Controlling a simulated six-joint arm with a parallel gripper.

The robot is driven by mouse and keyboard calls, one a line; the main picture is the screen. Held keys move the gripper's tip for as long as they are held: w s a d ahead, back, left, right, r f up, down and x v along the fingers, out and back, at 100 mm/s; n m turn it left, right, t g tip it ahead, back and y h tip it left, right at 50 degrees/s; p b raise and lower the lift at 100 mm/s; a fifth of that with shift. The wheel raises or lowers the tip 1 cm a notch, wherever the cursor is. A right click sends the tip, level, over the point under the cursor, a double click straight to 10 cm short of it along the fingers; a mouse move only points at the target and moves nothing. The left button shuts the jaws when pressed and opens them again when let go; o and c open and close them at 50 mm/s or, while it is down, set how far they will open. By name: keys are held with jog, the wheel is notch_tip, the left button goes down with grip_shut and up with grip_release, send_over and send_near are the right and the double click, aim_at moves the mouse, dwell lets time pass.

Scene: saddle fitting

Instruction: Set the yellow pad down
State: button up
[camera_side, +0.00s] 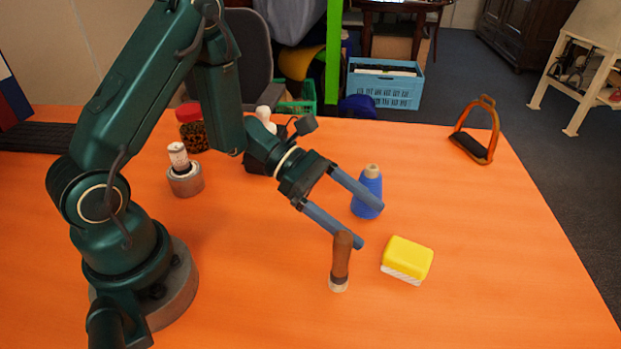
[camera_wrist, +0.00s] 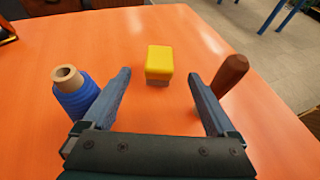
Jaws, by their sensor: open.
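The yellow pad (camera_side: 408,255) has a white striped lower edge and rests on the orange table in the side view. It also shows in the wrist view (camera_wrist: 159,61), centred beyond the fingers. My gripper (camera_side: 370,226) is open and empty, with its two blue fingers spread wide. The pad lies a short way in front of the fingertips and apart from them. In the wrist view my gripper (camera_wrist: 160,85) has clear table between its fingers.
A blue thread spool (camera_side: 367,193) stands by one finger, and a brown-handled tool (camera_side: 341,259) stands by the other. A stirrup (camera_side: 477,132) stands at the back right.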

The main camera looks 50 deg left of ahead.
jog(key=shift+v, duration=1.3)
